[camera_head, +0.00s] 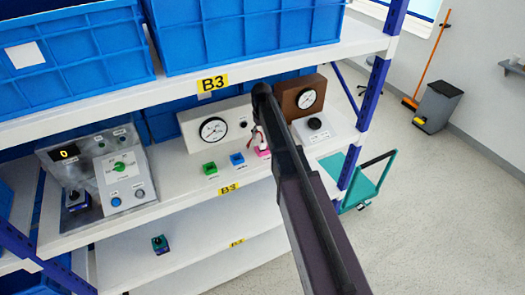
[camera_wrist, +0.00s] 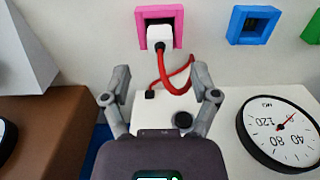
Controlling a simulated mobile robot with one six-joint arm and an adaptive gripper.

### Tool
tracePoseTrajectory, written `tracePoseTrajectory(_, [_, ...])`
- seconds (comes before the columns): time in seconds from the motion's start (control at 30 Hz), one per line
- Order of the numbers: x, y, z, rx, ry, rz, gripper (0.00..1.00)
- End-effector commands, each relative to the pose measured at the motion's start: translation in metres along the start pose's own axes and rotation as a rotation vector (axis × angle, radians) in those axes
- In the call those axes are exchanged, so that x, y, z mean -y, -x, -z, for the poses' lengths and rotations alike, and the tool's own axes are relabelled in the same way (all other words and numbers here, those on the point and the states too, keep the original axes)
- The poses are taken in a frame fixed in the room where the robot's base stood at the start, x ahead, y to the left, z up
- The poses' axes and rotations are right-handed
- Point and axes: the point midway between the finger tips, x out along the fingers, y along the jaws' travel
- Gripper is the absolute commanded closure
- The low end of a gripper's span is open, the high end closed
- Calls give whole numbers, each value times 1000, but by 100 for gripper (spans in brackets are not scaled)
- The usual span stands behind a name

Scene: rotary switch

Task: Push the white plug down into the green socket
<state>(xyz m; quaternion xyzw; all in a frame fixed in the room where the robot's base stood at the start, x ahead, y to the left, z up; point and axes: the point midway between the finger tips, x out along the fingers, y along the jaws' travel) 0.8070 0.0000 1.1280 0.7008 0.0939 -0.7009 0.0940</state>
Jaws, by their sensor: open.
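The white plug (camera_wrist: 159,38) sits in or directly over the pink socket (camera_wrist: 174,11) in the wrist view; how deep it sits cannot be told. A red cable (camera_wrist: 162,69) runs from it. The green socket (camera_wrist: 313,28) is cut off at the right edge of the wrist view. In the head view the green socket (camera_head: 209,168) stands on the shelf left of the blue and pink ones. My gripper (camera_wrist: 160,75) is open and empty, its fingers short of the plug and on either side of the cable. In the head view my arm hides most of it.
The blue socket (camera_head: 237,159) stands between green and pink. A white gauge box (camera_head: 184,127) and a brown gauge box (camera_head: 291,87) stand behind. A control panel (camera_head: 124,180) is at left. The upper shelf (camera_head: 262,65) with blue crates overhangs the area.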

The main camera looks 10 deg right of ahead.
Motion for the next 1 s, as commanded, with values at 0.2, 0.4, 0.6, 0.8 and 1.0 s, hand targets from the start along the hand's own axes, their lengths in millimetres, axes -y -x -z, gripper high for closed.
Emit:
tracePoseTrajectory(0.2, [0,-2,0,0,0,0,23])
tracePoseTrajectory(0.4, [0,-2,0,0,0,0,23])
tracePoseTrajectory(0.6, [0,-7,-1,0,0,0,23])
tracePoseTrajectory(0.8, [0,-20,-4,0,0,0,23])
tracePoseTrajectory(1.0, [0,-36,-7,0,0,0,23])
